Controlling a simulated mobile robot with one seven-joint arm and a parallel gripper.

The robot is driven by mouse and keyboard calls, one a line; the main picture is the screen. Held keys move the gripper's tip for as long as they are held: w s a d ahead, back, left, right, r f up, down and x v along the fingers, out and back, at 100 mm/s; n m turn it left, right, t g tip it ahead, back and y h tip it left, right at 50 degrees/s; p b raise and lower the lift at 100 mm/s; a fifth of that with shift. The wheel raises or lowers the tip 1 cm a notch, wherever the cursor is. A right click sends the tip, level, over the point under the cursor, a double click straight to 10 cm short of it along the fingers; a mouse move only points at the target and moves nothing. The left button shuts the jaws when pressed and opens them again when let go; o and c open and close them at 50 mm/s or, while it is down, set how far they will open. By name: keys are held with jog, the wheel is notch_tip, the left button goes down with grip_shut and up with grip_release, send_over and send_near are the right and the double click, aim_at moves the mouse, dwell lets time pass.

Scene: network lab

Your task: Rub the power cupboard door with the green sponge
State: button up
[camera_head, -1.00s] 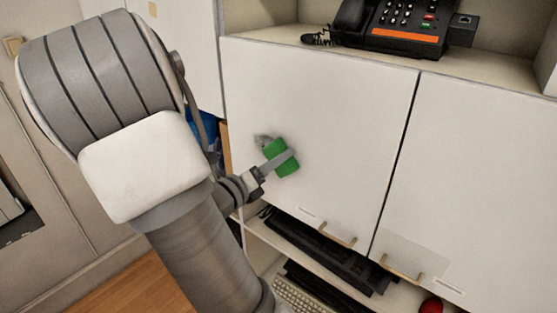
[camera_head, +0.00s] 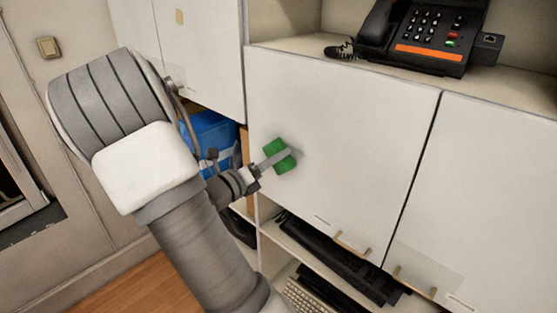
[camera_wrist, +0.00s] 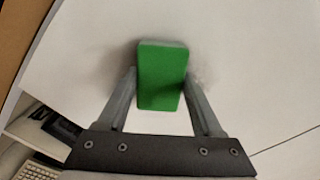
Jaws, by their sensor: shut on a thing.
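The green sponge (camera_head: 279,155) is at the left part of a white cupboard door (camera_head: 345,130). My gripper (camera_head: 272,160) is shut on the sponge, one finger on each side. In the wrist view the sponge (camera_wrist: 162,76) sits between the two fingers (camera_wrist: 160,95), with the white door (camera_wrist: 250,60) right behind it. The sponge appears to be against the door or very close to it. A faint grey smudge shows around the sponge on the door; the sponge hides part of it.
A black desk phone (camera_head: 420,35) stands on the shelf above the door. A second white door (camera_head: 480,190) is to the right. Handles (camera_head: 350,245) are at the doors' lower edges. Below are dark devices and a keyboard (camera_head: 312,296). A blue object (camera_head: 210,140) is left of the door.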

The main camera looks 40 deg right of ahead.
aim_at(307, 156)
jog(key=shift+w+a+r+p, duration=0.1)
jog(key=shift+w+r+p, duration=0.6)
jog(key=shift+w, duration=0.25)
jog(key=shift+w+r+p, duration=0.7)
jog(key=shift+w, duration=0.25)
jog(key=shift+s+d, duration=0.2)
jog(key=shift+s, duration=2.65)
jog(key=shift+s+d, duration=0.15)
jog(key=shift+s, duration=2.7)
jog(key=shift+w, duration=0.1)
jog(key=shift+w+a, duration=0.2)
jog(key=shift+w, duration=2.6)
jog(key=shift+w+a, duration=0.15)
jog(key=shift+w, duration=2.65)
jog(key=shift+s+a+f, duration=0.1)
jog(key=shift+a, duration=1.4)
jog(key=shift+s+a, duration=0.1)
jog(key=shift+a, duration=1.35)
jog(key=shift+a, duration=0.1)
